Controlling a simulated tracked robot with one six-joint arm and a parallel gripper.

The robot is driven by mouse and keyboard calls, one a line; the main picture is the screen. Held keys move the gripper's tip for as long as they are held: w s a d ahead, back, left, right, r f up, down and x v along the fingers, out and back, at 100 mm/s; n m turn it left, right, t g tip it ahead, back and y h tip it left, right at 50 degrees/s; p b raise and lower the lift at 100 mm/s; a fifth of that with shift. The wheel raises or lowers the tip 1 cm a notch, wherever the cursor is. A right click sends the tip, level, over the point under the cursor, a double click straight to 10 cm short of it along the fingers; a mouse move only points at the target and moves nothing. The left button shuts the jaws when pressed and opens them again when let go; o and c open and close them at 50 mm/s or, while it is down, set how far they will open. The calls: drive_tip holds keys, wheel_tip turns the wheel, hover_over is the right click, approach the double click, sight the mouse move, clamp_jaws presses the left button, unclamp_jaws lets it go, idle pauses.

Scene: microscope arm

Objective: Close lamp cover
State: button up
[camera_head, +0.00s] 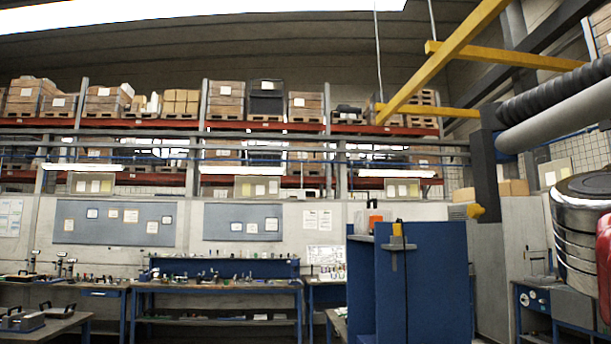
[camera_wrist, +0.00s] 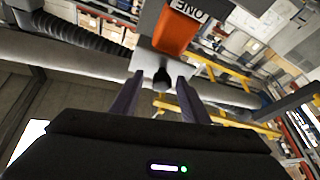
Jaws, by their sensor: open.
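In the wrist view my gripper (camera_wrist: 158,82) is open. Its two dark fingers point away from the camera, with a dark rounded knob (camera_wrist: 161,76) in the gap between their tips. I cannot tell whether the fingers touch it. The knob shows in front of a pale plate (camera_wrist: 146,62). Just beyond is an orange block (camera_wrist: 177,31) with a white label, its lettering upside down, set in a grey housing (camera_wrist: 149,18). I cannot tell for sure which part is the lamp cover. My gripper is not in the head view.
In the head view a blue cabinet (camera_head: 369,290) stands right of centre. A ribbed metal cylinder (camera_head: 578,235) with something red is close at the right edge. Workbenches (camera_head: 215,285) line the back wall. A pale pipe (camera_wrist: 60,72) and yellow beams (camera_wrist: 190,118) cross the wrist view.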

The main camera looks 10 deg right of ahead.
drive_tip(key=v, duration=1.3)
drive_tip(key=shift+a, duration=0.4)
idle(0.9)
drive_tip(key=shift+f, duration=0.15)
idle(0.4)
